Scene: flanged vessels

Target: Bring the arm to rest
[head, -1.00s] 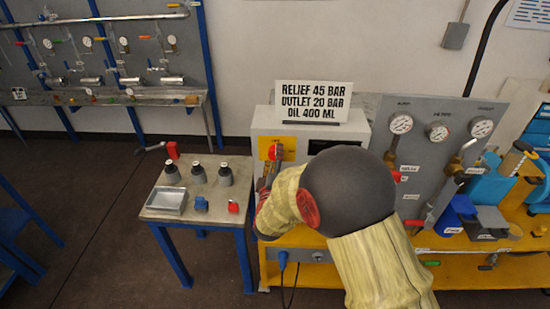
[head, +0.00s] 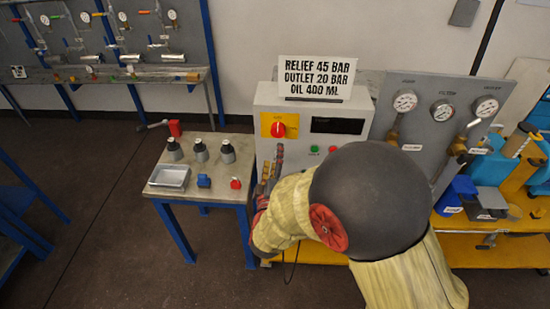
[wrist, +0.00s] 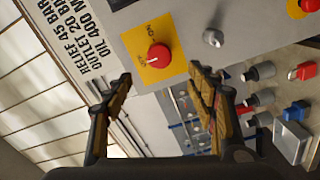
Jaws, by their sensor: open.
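My gripper (wrist: 155,92) is open and empty, its two fingers spread apart in the wrist view. In the head view my gripper (head: 273,168) is in front of the grey control box (head: 262,100), below its red knob, and my own arm hides part of it. The red knob (head: 278,130) sits on a yellow plate on the box front. In the wrist view the red knob (wrist: 158,56) lies beyond the fingers, apart from them.
A small table (head: 225,185) left of my gripper holds several dark-topped vessels (head: 201,150), a metal tray (head: 169,177), and blue and red pieces. A gauge panel (head: 440,120) stands to the right. A sign (head: 316,77) tops the box.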

